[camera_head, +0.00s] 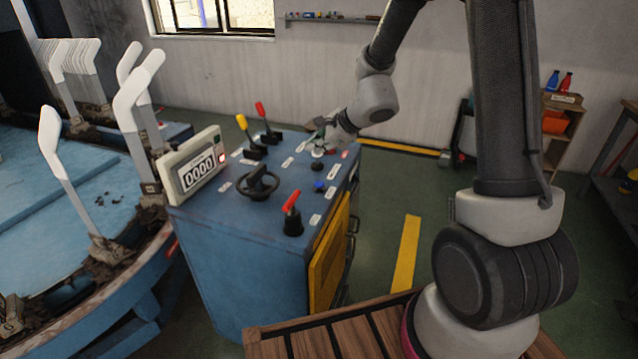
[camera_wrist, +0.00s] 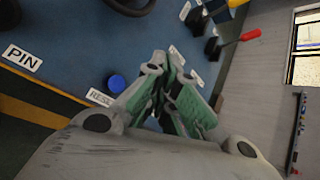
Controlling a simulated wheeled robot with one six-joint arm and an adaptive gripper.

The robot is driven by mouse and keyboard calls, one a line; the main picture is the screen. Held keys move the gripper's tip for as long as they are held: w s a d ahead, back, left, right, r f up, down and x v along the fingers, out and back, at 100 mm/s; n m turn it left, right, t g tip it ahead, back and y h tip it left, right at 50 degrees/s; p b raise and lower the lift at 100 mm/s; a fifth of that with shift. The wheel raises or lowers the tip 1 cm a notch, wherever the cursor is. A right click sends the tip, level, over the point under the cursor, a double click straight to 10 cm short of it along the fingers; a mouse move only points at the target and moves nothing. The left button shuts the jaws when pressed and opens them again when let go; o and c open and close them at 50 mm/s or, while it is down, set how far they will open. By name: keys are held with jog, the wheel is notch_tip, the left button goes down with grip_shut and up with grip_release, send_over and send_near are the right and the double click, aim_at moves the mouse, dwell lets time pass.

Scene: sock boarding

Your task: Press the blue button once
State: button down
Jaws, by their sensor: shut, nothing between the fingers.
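The blue button (camera_head: 319,186) is a small round knob on the top of the blue control cabinet (camera_head: 225,262), toward its right edge. In the wrist view the blue button (camera_wrist: 116,84) stands left of my fingers, beside a white label reading "RESE" (camera_wrist: 101,97), whose end is hidden. My gripper (camera_head: 322,146) is over the far right part of the cabinet top, beyond the blue button and apart from it. In the wrist view my gripper (camera_wrist: 165,62) is shut and empty, its green-padded fingers brought together at the tips.
A counter box reading 0000 (camera_head: 198,172), a black handwheel (camera_head: 258,184), a near red-handled lever (camera_head: 292,215), a yellow lever (camera_head: 248,135) and a far red lever (camera_head: 265,118) stand on the cabinet. White sock forms (camera_head: 128,100) stand at left.

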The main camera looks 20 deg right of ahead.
aim_at(317, 184)
notch_tip(317, 184, down, 8)
jog(key=shift+f, duration=0.1)
dwell(0.4)
dwell(1.3)
jog(key=shift+f, duration=0.4)
jog(key=shift+f, duration=0.6)
dwell(0.7)
jog(key=shift+r, duration=1.05)
jog(key=shift+r, duration=2.5)
